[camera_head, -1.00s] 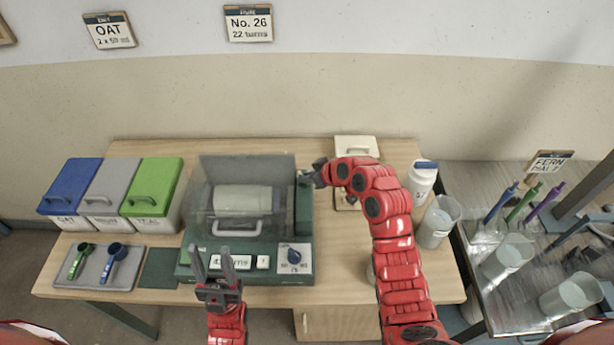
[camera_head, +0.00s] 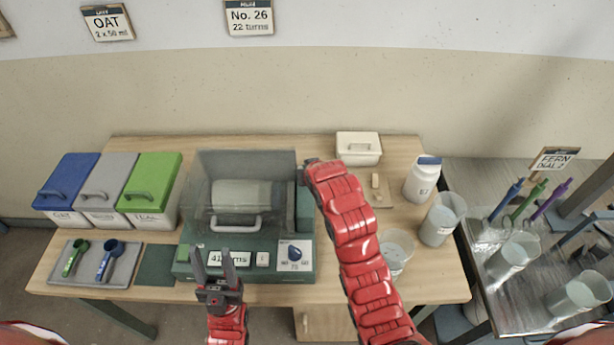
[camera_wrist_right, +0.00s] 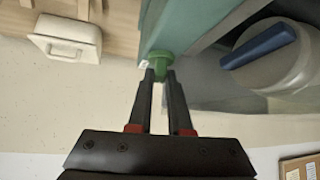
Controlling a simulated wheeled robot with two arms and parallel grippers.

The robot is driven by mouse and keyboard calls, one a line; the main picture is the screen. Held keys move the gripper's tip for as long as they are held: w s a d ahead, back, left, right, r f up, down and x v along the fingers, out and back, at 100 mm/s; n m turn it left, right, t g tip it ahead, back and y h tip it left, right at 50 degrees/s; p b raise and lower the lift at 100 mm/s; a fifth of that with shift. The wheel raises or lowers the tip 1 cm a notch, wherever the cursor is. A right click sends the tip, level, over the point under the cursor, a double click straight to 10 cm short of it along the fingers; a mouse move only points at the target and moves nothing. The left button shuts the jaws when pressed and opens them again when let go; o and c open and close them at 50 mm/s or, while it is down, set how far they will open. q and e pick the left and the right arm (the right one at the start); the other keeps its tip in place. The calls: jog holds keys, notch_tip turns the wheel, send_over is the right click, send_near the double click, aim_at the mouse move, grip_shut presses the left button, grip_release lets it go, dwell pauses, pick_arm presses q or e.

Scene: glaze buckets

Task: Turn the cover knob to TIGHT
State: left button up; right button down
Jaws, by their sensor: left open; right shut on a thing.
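A green machine (camera_head: 180,268) with a clear cover (camera_head: 245,165) stands mid-bench, a pale jar (camera_head: 240,194) lying under the cover. In the right wrist view a small green knob (camera_wrist_right: 160,57) sits at the end of the teal housing (camera_wrist_right: 168,28). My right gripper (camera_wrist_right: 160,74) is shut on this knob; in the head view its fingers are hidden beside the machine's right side. My left gripper (camera_head: 214,260) is open and empty in front of the panel.
Three lidded bins (camera_head: 110,187) and a tray with scoops (camera_head: 92,279) are at left. A white lidded box (camera_head: 358,147), a bottle (camera_head: 422,180) and beakers (camera_head: 440,222) stand at right. The right arm crosses the bench between machine and beakers.

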jog(key=m+b, duration=0.1)
jog(key=m+h+b, duration=0.1)
jog(key=shift+a+f+b, duration=0.2)
jog(key=shift+f+b, duration=0.05)
jog(key=shift+b, duration=0.1)
jog(key=shift+s+r+m+h+b, duration=0.1)
jog(key=shift+m+h+b, duration=0.5)
jog(key=shift+h+b, duration=0.15)
jog(key=c, duration=1)
grip_release()
jog(key=shift+o, duration=0.8)
jog(key=shift+d+r, duration=0.1)
jog(key=shift+r, duration=0.1)
jog(key=shift+r, duration=0.1)
